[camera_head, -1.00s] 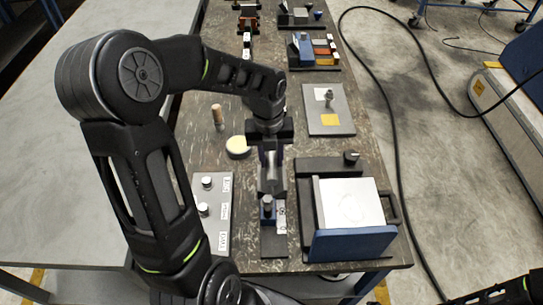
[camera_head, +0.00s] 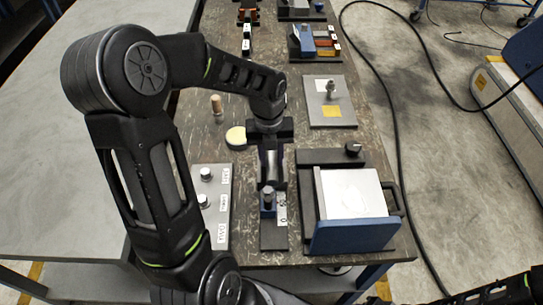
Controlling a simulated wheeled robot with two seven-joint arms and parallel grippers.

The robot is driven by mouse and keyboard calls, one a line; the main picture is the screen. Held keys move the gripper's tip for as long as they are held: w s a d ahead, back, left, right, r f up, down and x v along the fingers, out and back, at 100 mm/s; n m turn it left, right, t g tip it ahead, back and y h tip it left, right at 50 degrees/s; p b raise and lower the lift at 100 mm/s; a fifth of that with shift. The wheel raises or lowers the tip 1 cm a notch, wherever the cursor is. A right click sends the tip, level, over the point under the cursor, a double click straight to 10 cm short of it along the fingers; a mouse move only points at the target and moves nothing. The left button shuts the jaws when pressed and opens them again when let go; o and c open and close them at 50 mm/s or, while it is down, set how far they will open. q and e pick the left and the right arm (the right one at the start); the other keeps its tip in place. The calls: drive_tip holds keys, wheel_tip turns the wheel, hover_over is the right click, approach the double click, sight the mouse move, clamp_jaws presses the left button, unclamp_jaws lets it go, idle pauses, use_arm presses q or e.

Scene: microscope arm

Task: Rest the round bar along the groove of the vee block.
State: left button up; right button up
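My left gripper (camera_head: 271,170) points down over the middle of the bench, with a dark finger on each side. A shiny grey piece, which looks like the round bar (camera_head: 271,163), shows between the fingers. I cannot tell whether the fingers press on it. Just in front is a small blue block with a metal knob (camera_head: 268,199) on a dark base with a white scale. The vee block cannot be made out clearly; the gripper hides what lies below it. My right gripper is not in view; only part of that arm shows at the lower right.
A fixture with a grey top plate and blue front (camera_head: 352,235) stands close right. A grey plate with knobs (camera_head: 215,205) lies left. A cream disc (camera_head: 236,137) and wooden peg (camera_head: 217,108) stand behind left.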

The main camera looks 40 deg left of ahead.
use_arm(q)
drive_tip(key=o, duration=0.5)
wheel_tip(320, 180, up, 8)
drive_tip(key=shift+s+a+f, duration=0.1)
idle(0.4)
idle(1.0)
